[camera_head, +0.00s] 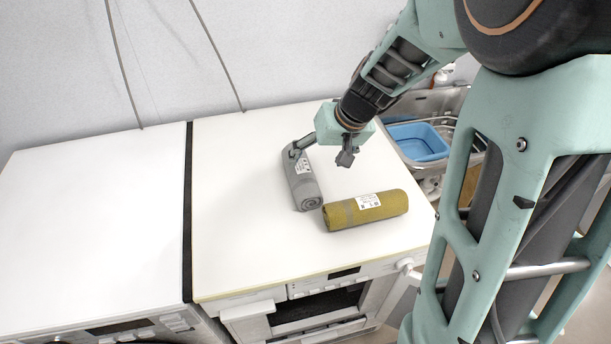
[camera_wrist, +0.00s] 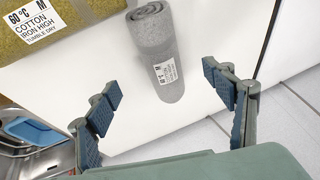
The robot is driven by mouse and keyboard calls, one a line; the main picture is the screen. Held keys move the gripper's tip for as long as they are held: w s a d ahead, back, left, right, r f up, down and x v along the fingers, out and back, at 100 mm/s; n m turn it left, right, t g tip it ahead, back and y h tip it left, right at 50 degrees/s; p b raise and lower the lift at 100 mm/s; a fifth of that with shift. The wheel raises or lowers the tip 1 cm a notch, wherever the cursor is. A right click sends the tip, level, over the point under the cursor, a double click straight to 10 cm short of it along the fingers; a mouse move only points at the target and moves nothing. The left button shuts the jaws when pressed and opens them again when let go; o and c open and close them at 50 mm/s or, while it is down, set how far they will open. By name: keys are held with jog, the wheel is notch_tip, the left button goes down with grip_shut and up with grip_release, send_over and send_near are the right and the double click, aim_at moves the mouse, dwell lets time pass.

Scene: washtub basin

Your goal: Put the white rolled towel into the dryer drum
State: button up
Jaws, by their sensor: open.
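A rolled grey towel (camera_head: 305,188) with a white label lies on the white top of the right-hand machine (camera_head: 250,230). It also shows in the wrist view (camera_wrist: 150,32), lying ahead between the fingers. No plainly white rolled towel shows in either view. My gripper (camera_head: 321,155) is open and empty above the machine top, with one finger overlapping the far end of the grey towel in the head view. In the wrist view my gripper (camera_wrist: 160,80) has its fingers spread wide, to either side of the towel. The dryer drum cannot be made out.
A rolled mustard towel (camera_head: 390,204) lies close beside the grey one; it also shows in the wrist view (camera_wrist: 75,38). A blue tub (camera_head: 418,143) sits in a metal basin at right. The left machine top (camera_head: 90,220) is clear. An open white door (camera_head: 398,300) stands at the front.

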aim_at(308, 172)
jog(key=shift+w+d+f+b, duration=0.15)
jog(key=shift+f+b, duration=0.3)
jog(key=shift+b, duration=0.7)
jog(key=shift+x, duration=5.3)
jog(key=shift+c, duration=0.4)
jog(key=c, duration=1.4)
jog(key=shift+r, duration=0.1)
jog(key=shift+r, duration=0.1)
